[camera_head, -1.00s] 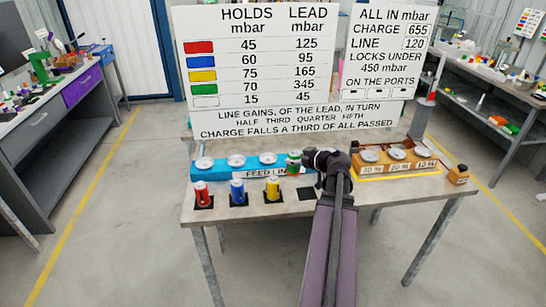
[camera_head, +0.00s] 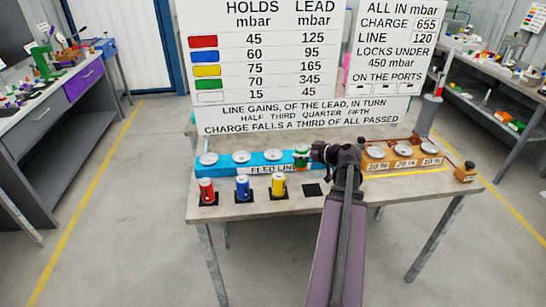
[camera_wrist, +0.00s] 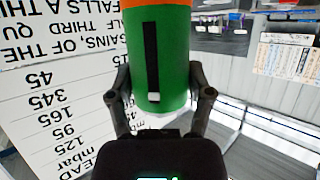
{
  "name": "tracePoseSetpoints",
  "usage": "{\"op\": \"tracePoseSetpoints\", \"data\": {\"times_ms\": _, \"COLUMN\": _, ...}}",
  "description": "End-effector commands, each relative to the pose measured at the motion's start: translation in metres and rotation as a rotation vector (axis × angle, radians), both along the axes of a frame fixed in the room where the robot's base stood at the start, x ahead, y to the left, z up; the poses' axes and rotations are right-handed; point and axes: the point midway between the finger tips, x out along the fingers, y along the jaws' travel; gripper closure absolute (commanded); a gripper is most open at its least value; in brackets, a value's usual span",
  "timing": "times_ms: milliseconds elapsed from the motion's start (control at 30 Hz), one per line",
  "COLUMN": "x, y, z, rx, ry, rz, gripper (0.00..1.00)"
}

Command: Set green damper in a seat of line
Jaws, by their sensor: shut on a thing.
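The green damper (camera_head: 301,155) is upright at the right end of the blue feed line block (camera_head: 225,170). My gripper (camera_head: 318,153) is shut on it from the right. In the wrist view the damper (camera_wrist: 175,75) is a green cylinder with an orange band and a black strip, between the two fingers (camera_wrist: 160,97). Three round pale seats on the line show empty: the left one (camera_head: 208,159), the middle one (camera_head: 241,157) and one (camera_head: 270,157) just left of the damper. The damper hides what is beneath it; I cannot tell whether it touches a seat.
Red (camera_head: 207,191), blue (camera_head: 242,188) and yellow (camera_head: 278,185) dampers stand on dark pads in front of the line. An empty dark pad (camera_head: 313,190) is beside them. An orange block (camera_head: 405,163) with three round ports is right. A large board (camera_head: 290,70) stands behind, reading charge 655, line 120.

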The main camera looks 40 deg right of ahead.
Motion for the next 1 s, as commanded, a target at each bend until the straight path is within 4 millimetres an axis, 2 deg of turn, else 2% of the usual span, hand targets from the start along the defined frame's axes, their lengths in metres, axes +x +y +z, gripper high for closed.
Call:
{"op": "tracePoseSetpoints", "data": {"times_ms": 400, "x": 0.003, "y": 0.009, "z": 0.004, "rx": 0.003, "ry": -0.009, "rz": 0.272, "gripper": 0.95}}
{"op": "tracePoseSetpoints", "data": {"times_ms": 833, "x": 0.004, "y": 0.012, "z": 0.004, "rx": 0.002, "ry": -0.01, "rz": 0.289, "gripper": 0.95}}
{"op": "tracePoseSetpoints", "data": {"times_ms": 1000, "x": 0.016, "y": 0.01, "z": 0.002, "rx": 0.002, "ry": -0.01, "rz": 0.289, "gripper": 0.95}}
